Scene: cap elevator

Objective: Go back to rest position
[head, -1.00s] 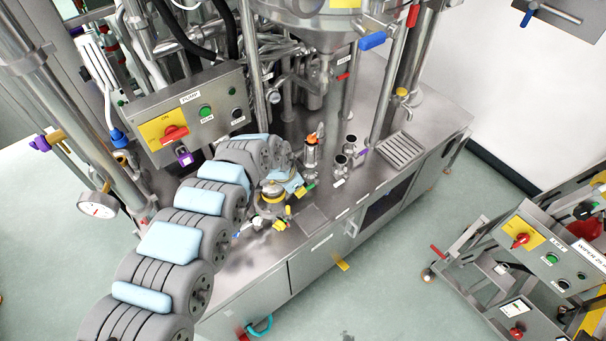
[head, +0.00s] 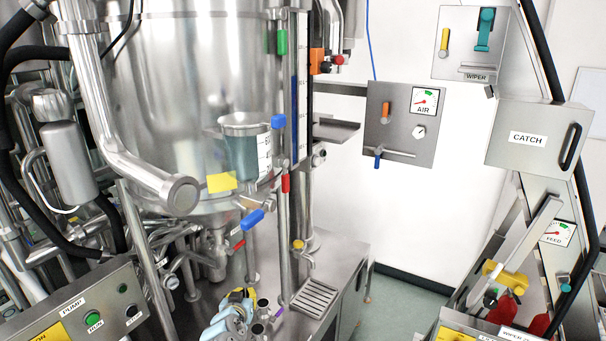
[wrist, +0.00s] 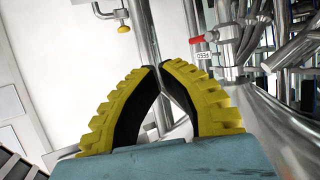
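My gripper (wrist: 160,68) has two yellow fingers with black inner pads. In the wrist view its fingertips meet, and nothing is held between them. In the head view only the end of my grey and light-blue arm (head: 228,322) shows, low in the middle, with some yellow near its tip. Finger detail is too small to tell there. The arm end is beside the steel bench (head: 340,262), below the large steel tank (head: 180,100).
A red-handled valve (wrist: 203,38) and steel pipes stand right of my gripper in the wrist view. Floor shows between bench and right-hand rig.

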